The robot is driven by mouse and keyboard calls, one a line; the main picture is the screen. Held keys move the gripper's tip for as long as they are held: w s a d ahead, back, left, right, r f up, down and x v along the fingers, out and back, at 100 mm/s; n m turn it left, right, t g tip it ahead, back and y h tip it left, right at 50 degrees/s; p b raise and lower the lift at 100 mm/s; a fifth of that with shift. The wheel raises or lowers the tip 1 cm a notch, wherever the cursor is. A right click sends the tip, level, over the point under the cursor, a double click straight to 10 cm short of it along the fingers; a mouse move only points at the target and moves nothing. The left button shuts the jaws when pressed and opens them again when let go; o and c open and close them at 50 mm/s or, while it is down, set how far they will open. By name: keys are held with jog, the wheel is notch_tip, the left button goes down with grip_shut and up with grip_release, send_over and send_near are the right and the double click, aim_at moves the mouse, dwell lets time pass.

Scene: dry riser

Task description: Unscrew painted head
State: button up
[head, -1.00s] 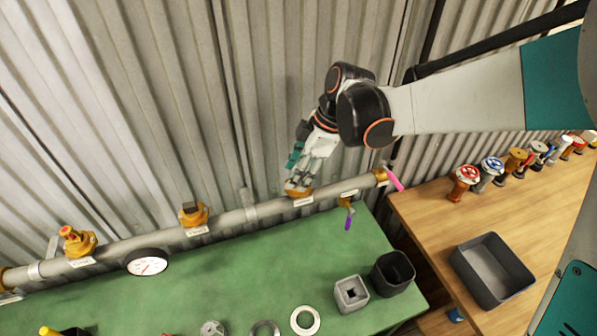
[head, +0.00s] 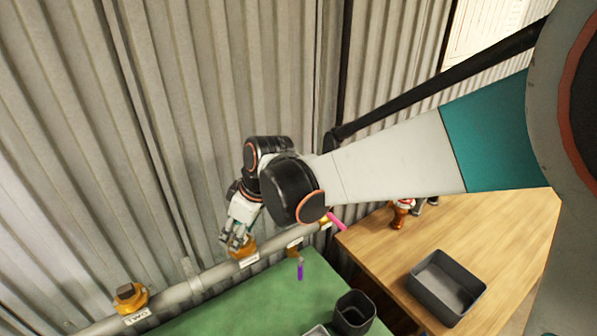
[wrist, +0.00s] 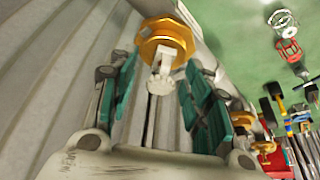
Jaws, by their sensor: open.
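The head, painted white with a toothed disc (wrist: 157,82), sticks out of a brass fitting (wrist: 165,42) in the wrist view. In the head view that fitting (head: 243,250) is on the grey pipe (head: 205,281), and the white head is hidden or too small to tell. My gripper (head: 236,238) is at this fitting. In the wrist view my gripper (wrist: 162,92) is open, with one teal finger on each side of the white head. I see gaps beside the head and cannot tell of any contact.
Another brass fitting (head: 131,297) is farther left on the pipe. A purple-handled valve (head: 300,270) and a pink lever (head: 336,221) are just right of my gripper. A dark cup (head: 354,313) stands on the green bench (head: 262,300). A grey bin (head: 446,285) sits on the wooden table (head: 480,232).

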jog(key=shift+s, duration=0.2)
grip_shut()
jog(key=n+g, duration=0.1)
jog(key=n, duration=0.3)
jog(key=shift+w+g+b, duration=0.1)
jog(key=shift+g+b, duration=0.3)
jog(key=shift+n+g, duration=0.3)
jog(key=shift+n, duration=0.6)
jog(key=n+g, duration=0.1)
jog(key=n, duration=0.2)
jog(key=shift+b, duration=0.35)
jog(key=n+g, duration=0.1)
jog(key=n, duration=0.1)
jog(key=shift+n, duration=0.4)
